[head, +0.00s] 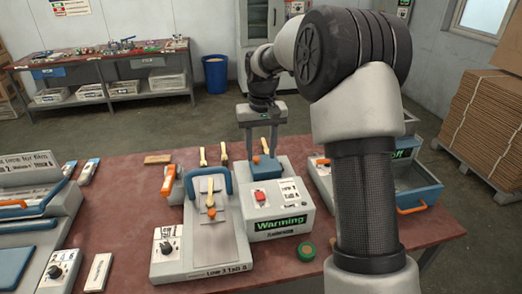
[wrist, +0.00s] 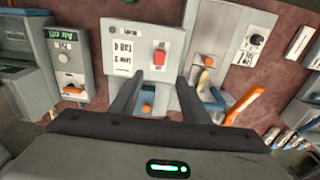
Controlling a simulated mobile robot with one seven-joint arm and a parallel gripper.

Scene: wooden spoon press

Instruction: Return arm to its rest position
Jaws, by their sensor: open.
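My gripper (head: 258,153) points down with its two fingers apart and nothing held between them. It is over the back of a white machine (head: 290,222) whose green display reads "Warming". A blue part with an orange knob (head: 257,160) is below the fingers; the knob also shows between them in the wrist view (wrist: 147,108). I cannot tell how far above it the fingertips are. My arm reaches forward from the right side of the head view and hides part of the table. A red switch (wrist: 159,57) shows ahead of the fingers in the wrist view.
Left of the machine is a press (head: 233,245) with a blue handle and a wooden piece on its plate. More machines stand at the left (head: 28,215) and right (head: 412,182) of the red table (head: 130,200).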

